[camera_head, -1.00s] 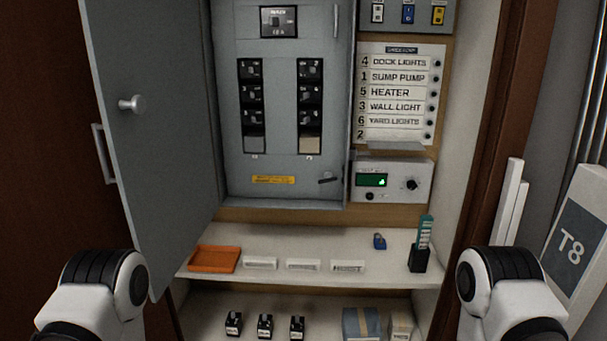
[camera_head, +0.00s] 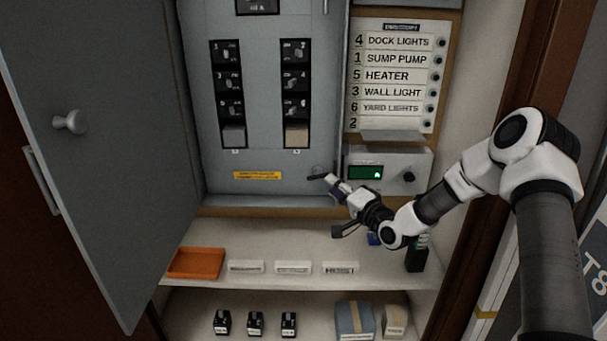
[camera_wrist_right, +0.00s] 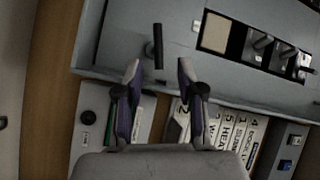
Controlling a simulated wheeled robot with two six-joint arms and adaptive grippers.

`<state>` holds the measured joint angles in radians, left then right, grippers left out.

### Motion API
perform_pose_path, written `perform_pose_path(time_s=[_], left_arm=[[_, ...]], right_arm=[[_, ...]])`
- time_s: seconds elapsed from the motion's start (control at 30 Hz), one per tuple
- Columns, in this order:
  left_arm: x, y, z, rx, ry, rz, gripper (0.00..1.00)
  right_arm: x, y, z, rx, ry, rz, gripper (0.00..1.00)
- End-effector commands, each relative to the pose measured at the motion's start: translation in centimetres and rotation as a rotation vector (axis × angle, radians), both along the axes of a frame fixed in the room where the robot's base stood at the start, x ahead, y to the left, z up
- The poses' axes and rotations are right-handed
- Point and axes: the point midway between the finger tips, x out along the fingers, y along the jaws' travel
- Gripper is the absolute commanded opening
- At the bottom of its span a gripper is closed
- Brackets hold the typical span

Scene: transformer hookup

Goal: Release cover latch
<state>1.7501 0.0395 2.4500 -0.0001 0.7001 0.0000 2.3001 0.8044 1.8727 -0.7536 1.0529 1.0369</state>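The cover latch is a small black lever (camera_head: 316,177) at the lower right of the grey panel cover (camera_head: 215,185). In the right wrist view the latch (camera_wrist_right: 158,46) stands as a dark bar just ahead of my fingertips, between their lines. My right gripper (camera_head: 334,184) reaches in from the right, close to the latch. In the wrist view its two fingers (camera_wrist_right: 158,75) are apart with nothing between them. Whether a finger touches the latch cannot be told. My left gripper is out of view.
The grey cabinet door (camera_head: 90,170) hangs open on the left. A meter box (camera_head: 400,165) sits right of the latch. The shelf below holds an orange tray (camera_head: 195,264), white labels (camera_head: 293,267) and a black holder (camera_head: 416,260). Black breakers (camera_head: 255,323) stand lower.

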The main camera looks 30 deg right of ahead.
Motion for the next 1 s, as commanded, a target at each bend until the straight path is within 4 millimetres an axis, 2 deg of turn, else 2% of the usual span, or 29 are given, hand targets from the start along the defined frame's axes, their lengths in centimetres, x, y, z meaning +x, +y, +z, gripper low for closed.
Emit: perform_pose_path(time_s=[0.4, 0.53, 0.7, 0.73, 0.83, 1.0], left_arm=[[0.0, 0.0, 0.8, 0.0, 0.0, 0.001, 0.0], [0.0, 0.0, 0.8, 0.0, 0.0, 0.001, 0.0], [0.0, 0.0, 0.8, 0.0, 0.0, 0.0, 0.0], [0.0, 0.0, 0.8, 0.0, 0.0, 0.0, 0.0], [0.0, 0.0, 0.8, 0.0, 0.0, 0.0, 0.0], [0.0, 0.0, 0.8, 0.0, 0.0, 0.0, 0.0]], right_arm=[[6.8, 0.7, -0.1, -0.006, 0.004, 0.003, 0.38], [7.5, 0.8, -0.1, -0.002, 0.003, 0.002, 0.38], [7.5, 0.8, -0.2, -0.002, 0.004, 0.002, 0.38], [7.5, 0.8, -0.2, -0.002, 0.004, 0.002, 0.35], [7.5, 0.8, -0.2, -0.002, 0.004, 0.002, 0.0], [7.5, 0.8, -0.2, -0.002, 0.004, 0.002, 0.0]])
